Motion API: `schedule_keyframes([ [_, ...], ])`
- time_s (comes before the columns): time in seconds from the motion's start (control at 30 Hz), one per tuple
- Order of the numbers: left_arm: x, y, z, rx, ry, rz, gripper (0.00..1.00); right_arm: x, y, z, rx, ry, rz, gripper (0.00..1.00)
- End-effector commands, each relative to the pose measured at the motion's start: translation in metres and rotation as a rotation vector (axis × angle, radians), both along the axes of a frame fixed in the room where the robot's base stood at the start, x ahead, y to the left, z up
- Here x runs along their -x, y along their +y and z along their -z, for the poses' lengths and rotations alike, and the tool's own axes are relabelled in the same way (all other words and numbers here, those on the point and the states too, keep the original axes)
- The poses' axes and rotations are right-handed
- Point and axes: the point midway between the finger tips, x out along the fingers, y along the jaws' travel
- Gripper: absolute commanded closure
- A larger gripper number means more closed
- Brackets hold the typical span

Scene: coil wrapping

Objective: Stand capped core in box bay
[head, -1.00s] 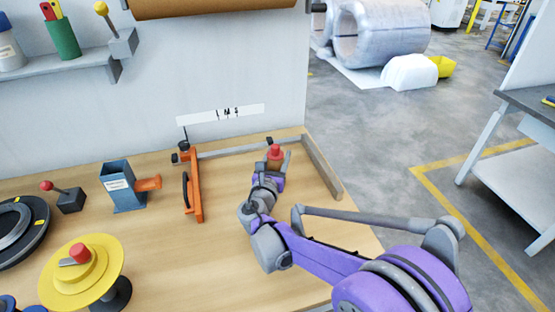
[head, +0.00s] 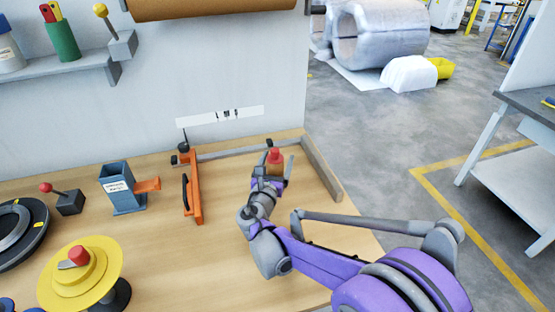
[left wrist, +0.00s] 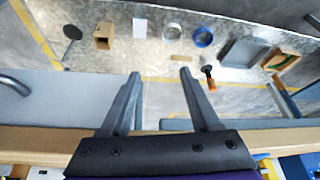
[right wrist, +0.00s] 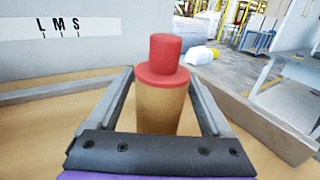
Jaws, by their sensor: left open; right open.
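The capped core is a tan cylinder (right wrist: 160,108) with a red stepped cap (right wrist: 164,60). It looks upright on the wooden bench, near the back right corner; its foot is hidden in the right wrist view. Its red cap also shows in the head view (head: 274,156). My right gripper (head: 273,164) is open, with one finger on each side of the core and small gaps visible. My left gripper (left wrist: 160,75) is open and empty in the left wrist view, and outside the head view. I cannot tell which thing is the box bay.
Grey rails edge the bench's back right corner, including the right rail (head: 322,168). An orange clamp-like frame (head: 193,188) and a blue holder (head: 122,188) stand to the left. A yellow disc (head: 85,290) is at front left. The bench middle is clear.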

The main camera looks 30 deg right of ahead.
Motion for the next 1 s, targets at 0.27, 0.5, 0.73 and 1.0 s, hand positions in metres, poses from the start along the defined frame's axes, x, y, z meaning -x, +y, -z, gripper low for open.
schedule_keyframes([
  [0.27,0.000,0.000,-0.002,0.000,-0.001,0.000,0.38,0.042,0.041,0.000,0.000,0.000,-0.005,0.17],
  [0.5,0.000,0.000,-0.003,0.000,-0.001,0.000,0.38,0.072,0.070,0.000,-0.001,0.001,-0.003,0.17],
  [0.73,0.000,0.000,-0.004,0.000,-0.001,0.000,0.38,0.083,0.078,0.001,-0.001,0.001,-0.001,0.17],
  [1.0,0.000,0.000,-0.004,0.000,-0.001,0.000,0.38,0.083,0.078,0.001,0.000,0.000,0.000,0.17],
])
